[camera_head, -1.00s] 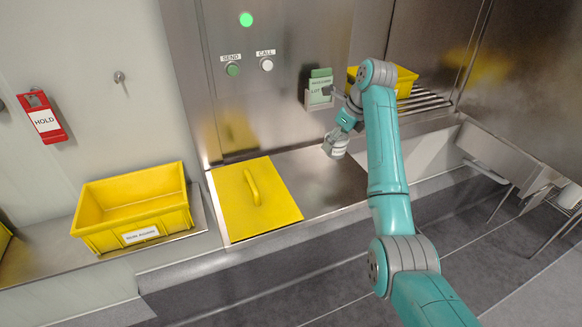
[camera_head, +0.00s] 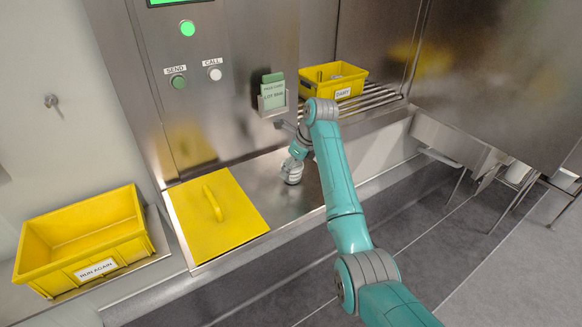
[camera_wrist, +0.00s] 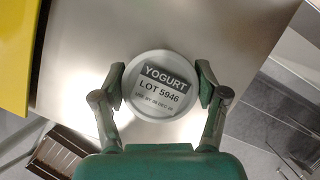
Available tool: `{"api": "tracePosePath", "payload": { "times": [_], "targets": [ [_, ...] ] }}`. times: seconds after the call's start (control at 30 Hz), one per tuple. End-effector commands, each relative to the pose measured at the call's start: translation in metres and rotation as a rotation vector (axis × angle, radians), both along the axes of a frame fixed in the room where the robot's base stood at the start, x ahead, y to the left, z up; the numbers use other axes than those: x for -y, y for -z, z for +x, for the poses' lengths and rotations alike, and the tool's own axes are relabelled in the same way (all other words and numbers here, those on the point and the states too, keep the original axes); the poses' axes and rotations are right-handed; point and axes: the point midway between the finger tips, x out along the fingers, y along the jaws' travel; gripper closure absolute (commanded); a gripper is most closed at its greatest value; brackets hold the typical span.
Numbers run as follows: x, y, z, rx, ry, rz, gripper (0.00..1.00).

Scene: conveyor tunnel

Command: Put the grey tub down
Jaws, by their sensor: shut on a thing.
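The grey tub (camera_wrist: 158,86) is a small round pot; its lid reads YOGURT, LOT 5946 in the wrist view. My gripper (camera_wrist: 160,84) is shut on it, one finger on each side. In the head view the tub (camera_head: 292,172) is upright at the steel counter (camera_head: 262,170), right of the yellow lid. It looks on or very close to the surface; I cannot tell if it touches. My gripper (camera_head: 297,153) is partly hidden behind my arm in the head view.
A yellow lid with a handle (camera_head: 222,212) lies left of the tub. A RUN AGAIN bin (camera_head: 85,240) stands farther left, and a DAIRY bin (camera_head: 334,84) sits on rollers at the back right. A green card holder (camera_head: 272,95) is on the wall.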

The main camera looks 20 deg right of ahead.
Motion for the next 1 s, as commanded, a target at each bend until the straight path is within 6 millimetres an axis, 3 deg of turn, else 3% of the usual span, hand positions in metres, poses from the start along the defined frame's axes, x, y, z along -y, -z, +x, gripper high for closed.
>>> {"api": "tracePosePath", "payload": {
  "times": [0.37, 0.4, 0.47, 0.83, 1.0],
  "targets": [
    [0.000, 0.004, 0.000, 0.002, 0.001, -0.001, 0.90],
    [0.000, 0.004, 0.000, 0.001, 0.000, 0.000, 0.18],
    [0.000, 0.004, 0.000, 0.001, 0.000, 0.000, 0.03],
    [0.000, 0.003, 0.000, 0.002, 0.001, -0.001, 0.02],
    [0.009, -0.011, 0.003, 0.002, 0.000, -0.001, 0.02]
  ]
}}
